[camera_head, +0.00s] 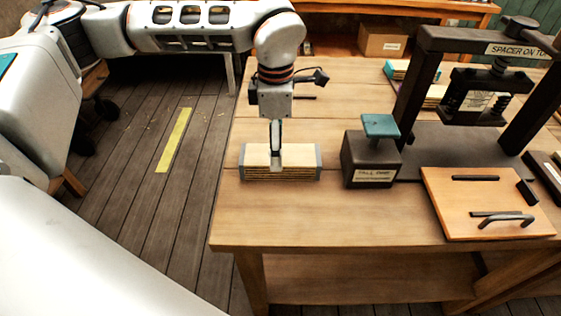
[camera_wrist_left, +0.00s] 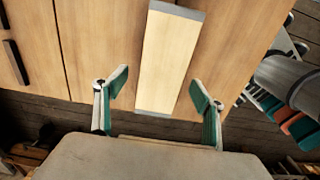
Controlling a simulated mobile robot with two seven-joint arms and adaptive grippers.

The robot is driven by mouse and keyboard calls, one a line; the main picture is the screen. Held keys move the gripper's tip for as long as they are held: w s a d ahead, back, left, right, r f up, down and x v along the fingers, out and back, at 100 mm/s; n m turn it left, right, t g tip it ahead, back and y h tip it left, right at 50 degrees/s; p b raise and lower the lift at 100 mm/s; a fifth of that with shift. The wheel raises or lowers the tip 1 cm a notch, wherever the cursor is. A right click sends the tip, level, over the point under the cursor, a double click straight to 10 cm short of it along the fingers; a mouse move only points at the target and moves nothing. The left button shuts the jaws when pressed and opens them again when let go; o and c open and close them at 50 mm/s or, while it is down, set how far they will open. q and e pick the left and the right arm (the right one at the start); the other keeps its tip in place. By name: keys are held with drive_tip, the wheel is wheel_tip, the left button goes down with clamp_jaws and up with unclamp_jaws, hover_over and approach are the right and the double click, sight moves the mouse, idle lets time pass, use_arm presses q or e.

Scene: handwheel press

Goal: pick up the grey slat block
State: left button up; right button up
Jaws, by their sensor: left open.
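The slat block (camera_head: 262,173) lies on the workbench near its left end. It has a pale wooden top, stacked slats on its front side and grey end caps. My left gripper (camera_head: 277,158) points down at the middle of the block. In the left wrist view, the block (camera_wrist_left: 168,55) runs lengthwise between the two open green-padded fingers of my left gripper (camera_wrist_left: 158,88), with a visible gap on each side. My right gripper is not in view.
A dark box with a teal-topped post (camera_head: 372,172) stands right of the block. The dark handwheel press (camera_head: 411,85) rises behind it. A wooden board with a handle (camera_head: 455,205) lies at the front right. The bench front (camera_head: 330,220) is clear. A cardboard box (camera_head: 382,42) sits at the back.

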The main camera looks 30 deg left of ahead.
use_arm(q)
drive_tip(key=f, duration=0.3)
drive_tip(key=shift+s+a+f, duration=0.2)
drive_tip(key=shift+s+f, duration=0.1)
drive_tip(key=shift+f, duration=0.1)
drive_tip(key=shift+w+f, duration=0.1)
drive_tip(key=shift+f, duration=0.4)
drive_tip(key=shift+r, duration=0.1)
drive_tip(key=c, duration=1.5)
